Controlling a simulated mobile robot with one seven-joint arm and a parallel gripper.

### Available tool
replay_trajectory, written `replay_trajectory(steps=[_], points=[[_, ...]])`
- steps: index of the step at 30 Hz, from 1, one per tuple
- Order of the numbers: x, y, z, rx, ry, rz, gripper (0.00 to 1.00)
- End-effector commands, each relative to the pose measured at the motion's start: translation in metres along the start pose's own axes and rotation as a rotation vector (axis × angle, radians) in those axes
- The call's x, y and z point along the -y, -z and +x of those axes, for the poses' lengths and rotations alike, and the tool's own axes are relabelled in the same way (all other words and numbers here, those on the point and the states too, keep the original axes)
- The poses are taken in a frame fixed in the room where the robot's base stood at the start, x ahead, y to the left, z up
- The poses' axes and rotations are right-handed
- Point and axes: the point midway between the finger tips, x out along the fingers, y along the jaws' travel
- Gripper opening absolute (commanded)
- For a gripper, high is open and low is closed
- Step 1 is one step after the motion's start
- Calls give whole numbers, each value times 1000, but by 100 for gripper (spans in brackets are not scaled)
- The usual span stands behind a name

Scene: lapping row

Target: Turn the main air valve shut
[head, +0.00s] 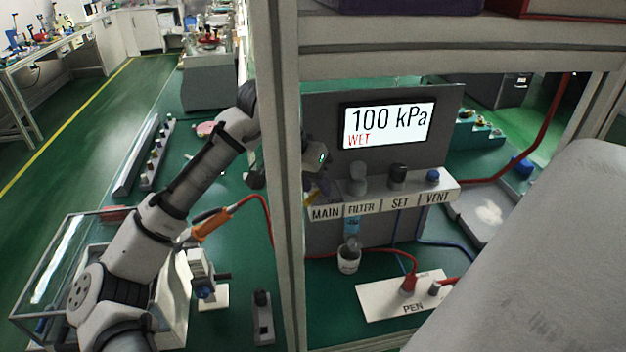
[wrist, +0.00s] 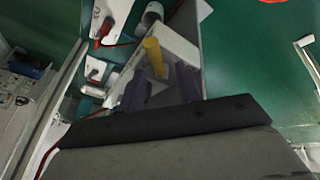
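The main air valve shows as a yellow handle (wrist: 154,56) in the wrist view, by the white valve shelf (wrist: 178,42). In the head view only a small yellow bit of the handle (head: 312,192) shows above the MAIN label, beside the frame post. My gripper (wrist: 161,86) has two purple fingers spread apart, one on each side of the handle's near end. Whether either finger touches the handle is unclear. In the head view my gripper (head: 318,182) is at the shelf's left end, and the post hides part of it. The display (head: 388,124) reads 100 kPa and WET.
The upright post (head: 287,180) stands in front of my arm. FILTER (head: 357,180), SET (head: 398,174) and VENT (head: 432,176) knobs line the shelf to the right. Below are a small cup (head: 348,260) and the PEN plate (head: 385,300) with red hoses.

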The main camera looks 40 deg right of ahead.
Motion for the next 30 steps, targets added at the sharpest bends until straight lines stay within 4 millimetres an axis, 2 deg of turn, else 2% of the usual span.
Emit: replay_trajectory(steps=[7, 15, 23, 30], points=[[0, 0, 1, -1, 0, 0, 34], [0, 0, 1, -1, 0, 0, 0], [0, 0, 0, -3, 3, -9, 0], [-3, 0, 0, -20, 33, -83, 0]])
